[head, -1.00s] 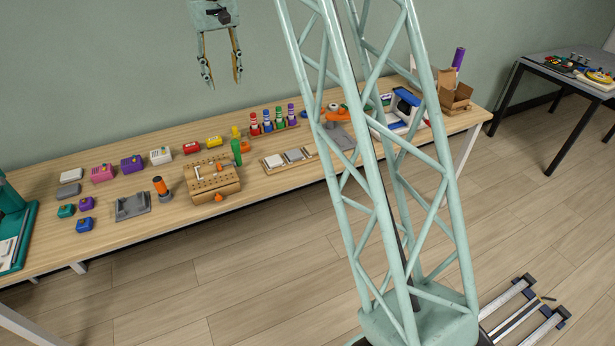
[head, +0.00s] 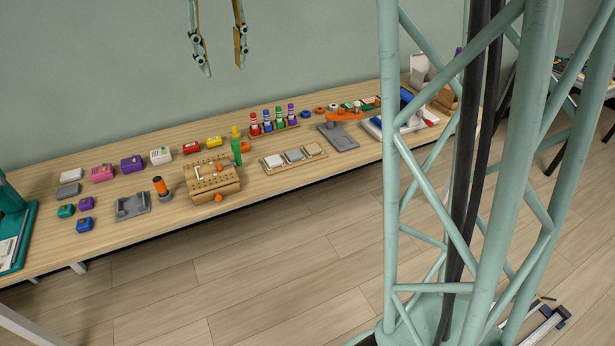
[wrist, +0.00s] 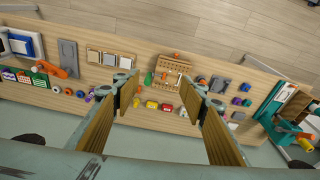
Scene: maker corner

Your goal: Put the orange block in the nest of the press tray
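My gripper (head: 222,68) hangs in the air high above the back of the long table, with its fingers wide apart and nothing between them. It also shows open in the wrist view (wrist: 160,85). Several small orange things are in view, and I cannot tell which is the orange block: one (head: 218,198) at the front of the wooden peg board (head: 202,186), one (head: 245,147) beside a green bottle, and an upright orange cylinder (head: 160,186). A grey walled tray (head: 132,206) lies left of the cylinder; I cannot tell whether it is the press tray.
A teal machine (head: 14,232) stands at the left table end. Coloured boxes (head: 133,164) fill the left half. Further right are a wooden tray with three pads (head: 293,157) and a grey plate with an orange arm (head: 338,135). Bare table runs along the front edge.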

